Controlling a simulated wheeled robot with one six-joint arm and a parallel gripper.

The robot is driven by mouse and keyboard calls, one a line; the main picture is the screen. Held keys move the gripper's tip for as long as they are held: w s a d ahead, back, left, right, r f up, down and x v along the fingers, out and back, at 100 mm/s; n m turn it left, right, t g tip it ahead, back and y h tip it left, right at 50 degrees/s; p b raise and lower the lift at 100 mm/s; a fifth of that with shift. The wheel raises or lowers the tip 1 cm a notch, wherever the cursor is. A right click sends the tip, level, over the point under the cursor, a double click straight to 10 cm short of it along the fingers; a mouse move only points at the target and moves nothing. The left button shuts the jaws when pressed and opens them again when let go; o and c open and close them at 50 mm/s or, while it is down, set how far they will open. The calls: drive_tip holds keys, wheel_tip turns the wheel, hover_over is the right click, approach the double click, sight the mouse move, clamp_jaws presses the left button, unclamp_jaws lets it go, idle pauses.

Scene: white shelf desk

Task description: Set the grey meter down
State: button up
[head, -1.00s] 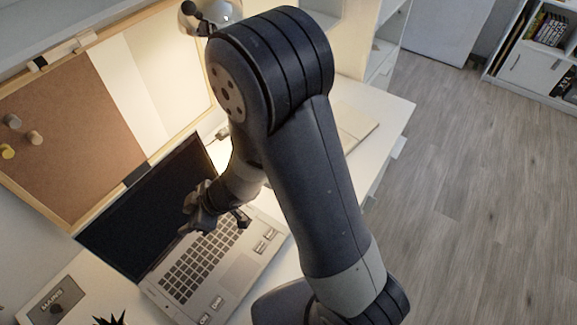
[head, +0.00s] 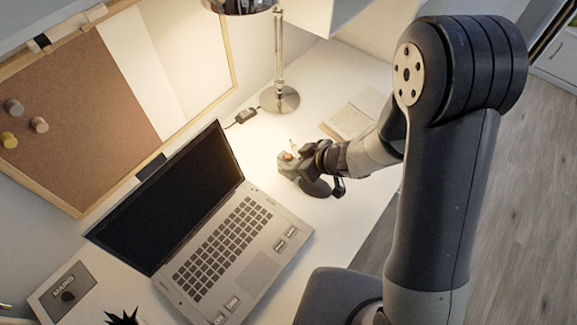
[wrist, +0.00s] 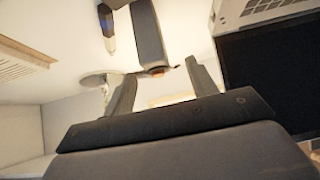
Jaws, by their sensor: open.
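The grey meter (head: 287,167) is a small grey body with an orange-red spot, right of the laptop on the white desk. In the wrist view the meter (wrist: 148,35) is a long grey shape ahead of and between the fingers. My gripper (head: 318,168) is open beside it, reaching in from the right and partly covering it. In the wrist view my gripper's fingers (wrist: 163,90) are spread apart with a visible gap. I cannot tell whether a finger still touches the meter.
The open laptop (head: 225,245) stands to the left. A small pen-like thing (wrist: 107,22) is close to the meter. The desk's front right is clear.

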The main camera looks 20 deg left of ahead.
sight(292, 160)
drive_tip(key=shift+w+x, duration=0.15)
drive_tip(key=shift+x, duration=1.3)
drive_tip(key=shift+w+x, duration=0.1)
drive_tip(key=shift+x, duration=1.3)
drive_tip(key=shift+d+f, duration=0.1)
drive_tip(key=shift+d, duration=0.15)
drive_tip(key=shift+c, duration=0.2)
clamp_jaws()
